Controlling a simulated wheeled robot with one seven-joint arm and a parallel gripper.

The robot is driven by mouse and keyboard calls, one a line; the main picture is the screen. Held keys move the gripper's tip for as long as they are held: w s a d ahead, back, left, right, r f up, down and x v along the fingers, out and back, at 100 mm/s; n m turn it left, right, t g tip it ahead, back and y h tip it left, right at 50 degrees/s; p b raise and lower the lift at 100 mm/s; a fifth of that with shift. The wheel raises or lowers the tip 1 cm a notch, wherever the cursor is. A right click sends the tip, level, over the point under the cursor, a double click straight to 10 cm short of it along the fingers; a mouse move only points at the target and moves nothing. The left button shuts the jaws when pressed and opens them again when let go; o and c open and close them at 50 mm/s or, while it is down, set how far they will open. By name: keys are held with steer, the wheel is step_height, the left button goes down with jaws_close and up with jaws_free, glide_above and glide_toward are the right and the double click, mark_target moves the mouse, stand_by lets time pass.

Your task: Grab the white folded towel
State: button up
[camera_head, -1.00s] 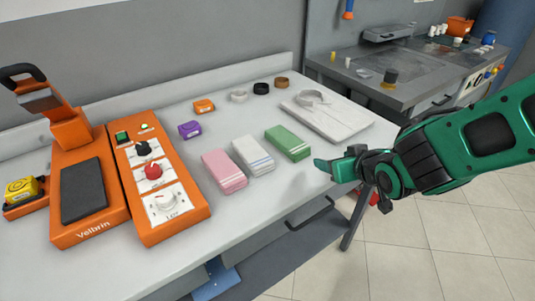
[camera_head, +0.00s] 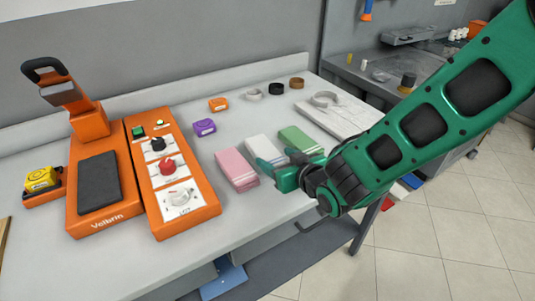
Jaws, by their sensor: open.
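The white folded towel (camera_head: 264,148) lies flat on the light counter, between a pink folded towel (camera_head: 237,168) on its left and a green folded towel (camera_head: 300,141) on its right. My green gripper (camera_head: 272,168) is open at the near end of the white towel. Its fingers hide that end, and I cannot tell whether they touch the towel or sit above it. My arm reaches in from the upper right.
Purple (camera_head: 204,127) and orange (camera_head: 218,104) small boxes and several rolled bands stand behind. An orange control box (camera_head: 170,180) and an orange press (camera_head: 97,190) fill the counter's left. The counter's front edge is close below the gripper.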

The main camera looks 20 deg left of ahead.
mark_target(270, 155)
steer(key=x, duration=0.4)
steer(key=shift+a+f, duration=0.15)
steer(key=shift+a, duration=0.05)
steer(key=c, duration=0.8)
